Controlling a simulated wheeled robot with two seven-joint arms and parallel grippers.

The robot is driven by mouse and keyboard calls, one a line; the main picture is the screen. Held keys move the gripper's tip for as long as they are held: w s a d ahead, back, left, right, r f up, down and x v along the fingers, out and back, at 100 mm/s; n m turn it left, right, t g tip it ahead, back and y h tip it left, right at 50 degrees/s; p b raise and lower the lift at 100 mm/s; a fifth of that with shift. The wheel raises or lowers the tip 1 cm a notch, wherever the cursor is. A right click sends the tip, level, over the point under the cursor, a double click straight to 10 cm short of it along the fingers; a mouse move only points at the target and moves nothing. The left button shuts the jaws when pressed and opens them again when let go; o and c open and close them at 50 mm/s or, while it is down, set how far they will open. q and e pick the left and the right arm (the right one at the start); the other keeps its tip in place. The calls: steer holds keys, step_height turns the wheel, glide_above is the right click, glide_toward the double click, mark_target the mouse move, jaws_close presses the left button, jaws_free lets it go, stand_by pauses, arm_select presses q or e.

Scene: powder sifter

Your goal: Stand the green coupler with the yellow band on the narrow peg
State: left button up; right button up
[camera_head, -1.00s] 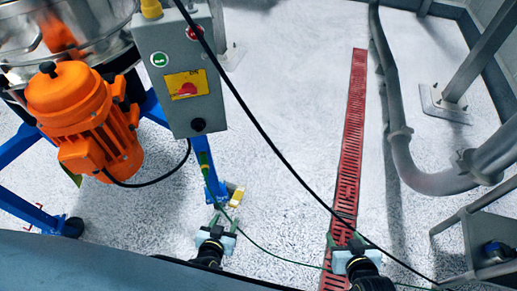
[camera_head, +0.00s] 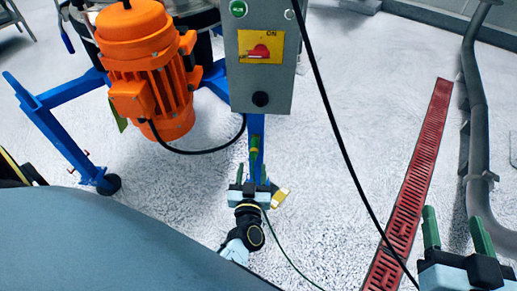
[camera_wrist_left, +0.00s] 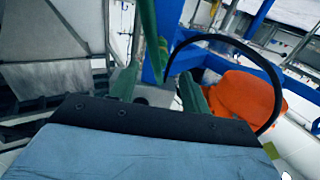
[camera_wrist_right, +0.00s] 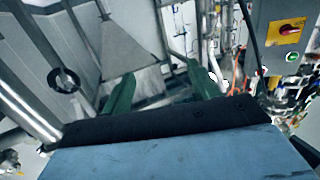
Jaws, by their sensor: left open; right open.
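A green coupler with a yellow-orange band (camera_head: 254,148) shows small in the head view, upright in front of the blue post below the grey control box. My left gripper (camera_head: 251,176) is open, its fingers pointing up just below the coupler in the picture. In the left wrist view a long green piece (camera_wrist_left: 149,35), probably the coupler, stands beyond and between the open fingers; I cannot tell whether they touch it. My right gripper (camera_head: 455,228) is open and empty at the lower right. I cannot make out the narrow peg in any view.
The grey control box (camera_head: 262,82) and orange motor (camera_head: 150,75) are close beyond my left gripper. A black cable (camera_head: 335,135) hangs across the middle, and a thin green cable (camera_head: 285,255) runs low. A red floor grate (camera_head: 415,190) lies right; floor between is clear.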

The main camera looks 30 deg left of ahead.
mark_target(254, 156)
arm_select(q)
steer(key=shift+w, duration=0.1)
arm_select(e)
steer(key=shift+r, duration=0.1)
arm_select(q)
steer(key=b+x, duration=0.2)
steer(key=x, duration=0.3)
steer(key=shift+f, duration=0.1)
steer(key=shift+x, duration=1.95)
arm_select(e)
step_height(254, 156, up, 8)
steer(key=s+a+t+y, duration=0.1)
steer(key=t+y, duration=0.1)
steer(key=t, duration=0.3)
steer(key=shift+s, duration=0.2)
arm_select(q)
steer(key=shift+p, duration=0.45)
arm_select(e)
steer(key=shift+r+t, duration=0.3)
arm_select(q)
steer(key=shift+c, duration=0.4)
